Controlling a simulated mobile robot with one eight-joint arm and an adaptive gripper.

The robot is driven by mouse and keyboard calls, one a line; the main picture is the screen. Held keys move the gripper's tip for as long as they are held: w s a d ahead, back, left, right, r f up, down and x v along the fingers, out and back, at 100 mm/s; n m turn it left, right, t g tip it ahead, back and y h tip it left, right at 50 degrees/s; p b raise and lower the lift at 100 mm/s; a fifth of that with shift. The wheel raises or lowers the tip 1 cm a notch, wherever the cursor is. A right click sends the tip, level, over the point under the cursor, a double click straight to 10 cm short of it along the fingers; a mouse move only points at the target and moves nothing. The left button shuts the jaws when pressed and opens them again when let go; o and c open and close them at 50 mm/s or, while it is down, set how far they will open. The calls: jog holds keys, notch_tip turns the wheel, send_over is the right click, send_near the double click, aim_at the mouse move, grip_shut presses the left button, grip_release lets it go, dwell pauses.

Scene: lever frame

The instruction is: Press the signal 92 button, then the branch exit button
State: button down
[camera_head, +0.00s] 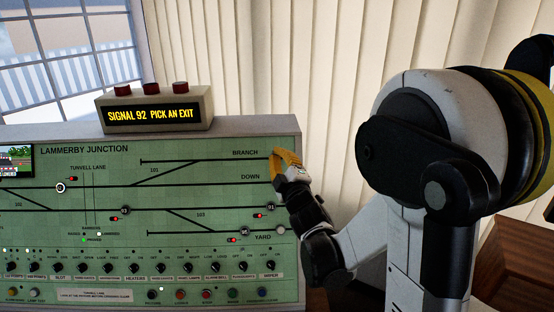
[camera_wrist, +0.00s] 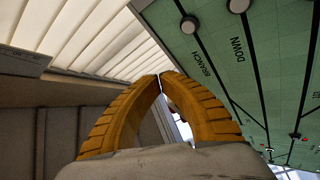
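The green panel (camera_head: 200,160) is headed LAMMERBY JUNCTION. The display box (camera_head: 155,114) on top reads SIGNAL 92 PICK AN EXIT. A round button with a bright white ring (camera_head: 60,187) is at the panel's left; its number is too small to read surely. My gripper (camera_head: 276,152) has yellow fingers and is at the panel's upper right, by the end of the BRANCH line, hiding that end. In the wrist view the fingertips (camera_wrist: 162,75) meet with nothing between them. The grey branch exit button (camera_wrist: 189,25) shows beyond the tips, apart from them in the picture.
The DOWN line's end button (camera_wrist: 238,5) is beside the branch one. Rows of knobs (camera_head: 135,267) and coloured buttons (camera_head: 206,294) line the panel's lower part. Three red caps (camera_head: 150,88) top the display box. Pale blinds (camera_head: 330,60) hang behind; a wooden cabinet (camera_head: 515,265) is at right.

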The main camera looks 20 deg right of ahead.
jog(key=b, duration=0.2)
send_near(273, 148)
jog(key=w+r, duration=0.2)
jog(key=w, duration=0.1)
jog(key=shift+w+f+b, duration=0.25)
jog(key=shift+w+b, duration=0.25)
jog(key=shift+w, duration=0.3)
dwell(0.8)
jog(key=shift+w+d+f+b, duration=0.15)
jog(key=shift+w+f+b, duration=0.05)
jog(key=shift+w+b, duration=0.15)
jog(key=shift+w+d+f+b, duration=0.15)
jog(key=shift+w+f+b, duration=0.05)
jog(key=shift+w+b, duration=0.15)
dwell(0.7)
jog(key=shift+s, duration=0.1)
dwell(0.3)
jog(key=shift+s+a+r, duration=0.3)
jog(key=shift+s+r, duration=0.1)
jog(key=shift+s, duration=0.25)
jog(key=shift+p, duration=0.3)
